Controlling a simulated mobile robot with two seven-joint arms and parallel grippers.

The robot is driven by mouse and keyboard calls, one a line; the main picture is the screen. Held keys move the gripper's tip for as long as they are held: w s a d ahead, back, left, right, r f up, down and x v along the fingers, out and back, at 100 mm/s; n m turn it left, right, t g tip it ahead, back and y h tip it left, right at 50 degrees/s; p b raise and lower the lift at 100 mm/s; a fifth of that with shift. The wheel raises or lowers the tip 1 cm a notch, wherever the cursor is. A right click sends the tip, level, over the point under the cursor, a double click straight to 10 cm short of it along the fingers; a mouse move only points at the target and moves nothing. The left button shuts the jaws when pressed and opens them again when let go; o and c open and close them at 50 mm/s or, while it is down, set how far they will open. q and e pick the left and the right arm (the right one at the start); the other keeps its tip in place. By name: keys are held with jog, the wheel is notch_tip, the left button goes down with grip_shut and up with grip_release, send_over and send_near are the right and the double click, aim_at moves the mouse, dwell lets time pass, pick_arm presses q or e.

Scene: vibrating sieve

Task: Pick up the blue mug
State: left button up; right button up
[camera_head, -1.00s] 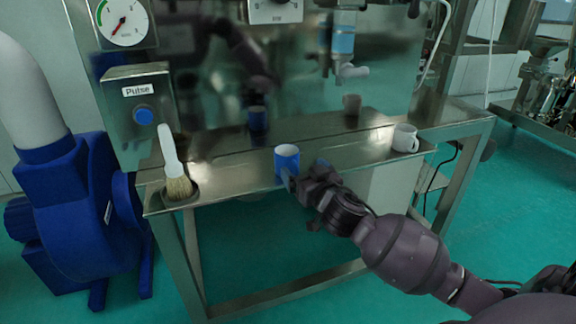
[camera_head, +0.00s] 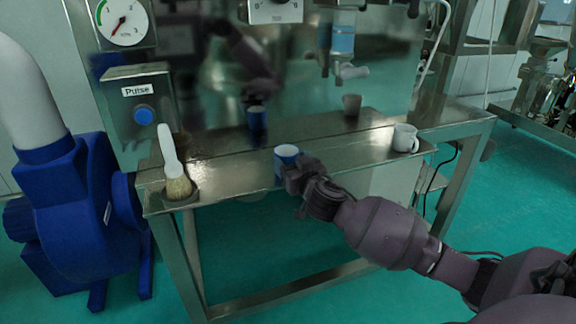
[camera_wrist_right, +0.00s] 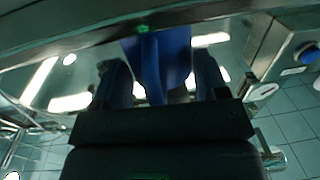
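The blue mug (camera_head: 287,154), white inside, stands upright on the steel ledge (camera_head: 235,171) in the head view, its lower right part hidden by my right gripper (camera_head: 286,178). In the right wrist view the mug (camera_wrist_right: 165,60) lies between the two fingers of that gripper (camera_wrist_right: 160,78), with what looks like its handle facing the camera. The fingers are apart, one on each side, with a bright gap showing on the right; no firm grip shows. My left gripper is in neither view.
A white mug (camera_head: 405,139) stands at the ledge's right end. A brush (camera_head: 174,165) stands in a holder on the left, below the Pulse button box (camera_head: 141,108). The polished panel behind reflects the mugs and arm. The ledge between the mugs is clear.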

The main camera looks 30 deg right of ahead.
jog(key=c, duration=0.5)
